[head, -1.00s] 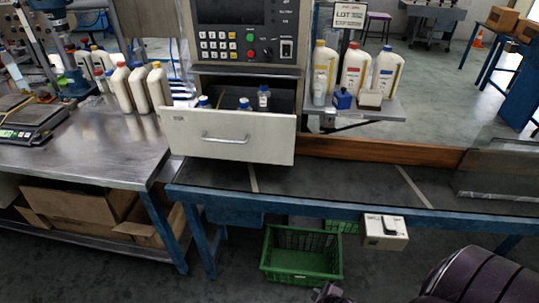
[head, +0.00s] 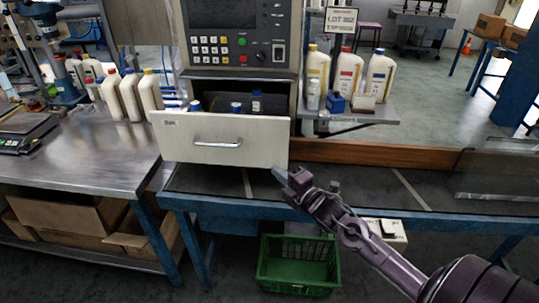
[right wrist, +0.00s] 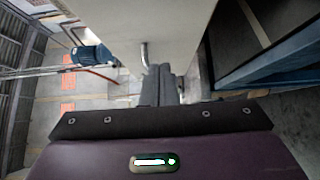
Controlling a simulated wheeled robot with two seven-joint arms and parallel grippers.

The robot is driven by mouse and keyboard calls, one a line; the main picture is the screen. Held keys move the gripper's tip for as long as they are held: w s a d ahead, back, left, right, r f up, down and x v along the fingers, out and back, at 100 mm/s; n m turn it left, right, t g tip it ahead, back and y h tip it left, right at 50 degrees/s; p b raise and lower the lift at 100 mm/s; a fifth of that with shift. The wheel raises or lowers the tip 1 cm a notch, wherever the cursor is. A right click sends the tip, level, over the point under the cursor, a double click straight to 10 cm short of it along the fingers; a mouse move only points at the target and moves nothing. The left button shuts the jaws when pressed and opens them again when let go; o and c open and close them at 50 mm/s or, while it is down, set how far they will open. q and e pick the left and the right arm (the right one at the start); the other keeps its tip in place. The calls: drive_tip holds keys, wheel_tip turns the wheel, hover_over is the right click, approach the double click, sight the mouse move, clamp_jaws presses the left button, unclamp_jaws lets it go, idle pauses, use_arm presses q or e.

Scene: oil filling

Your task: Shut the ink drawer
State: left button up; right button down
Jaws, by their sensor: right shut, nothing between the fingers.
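The ink drawer (head: 220,155) stands open, pulled out below the control panel, with a metal bar handle (head: 217,143) on its pale front. Several small blue-capped bottles show inside it, one of them a bottle (head: 256,101) near the right side. My right gripper (head: 279,174) is shut and empty. In the head view its tips appear by the lower right corner of the drawer front; I cannot tell whether they touch it. In the right wrist view the shut fingers (right wrist: 158,85) point toward the pale drawer front (right wrist: 165,30) and the handle (right wrist: 144,54). My left gripper is not in view.
The control panel (head: 238,35) is above the drawer. Bottles (head: 348,75) stand on a shelf (head: 375,112) to the right, and others on the steel table (head: 90,150) at left. A green crate (head: 298,265) is under the blue-framed bench (head: 330,215).

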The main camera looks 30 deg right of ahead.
sight(262, 149)
drive_tip(key=w, duration=0.2)
drive_tip(key=w+d+p, duration=0.1)
drive_tip(key=w, duration=0.4)
drive_tip(key=shift+w+d+p, duration=0.25)
drive_tip(key=shift+w+p, duration=0.05)
drive_tip(key=shift+w+d, duration=0.3)
drive_tip(key=shift+w, duration=0.05)
drive_tip(key=shift+d, duration=0.15)
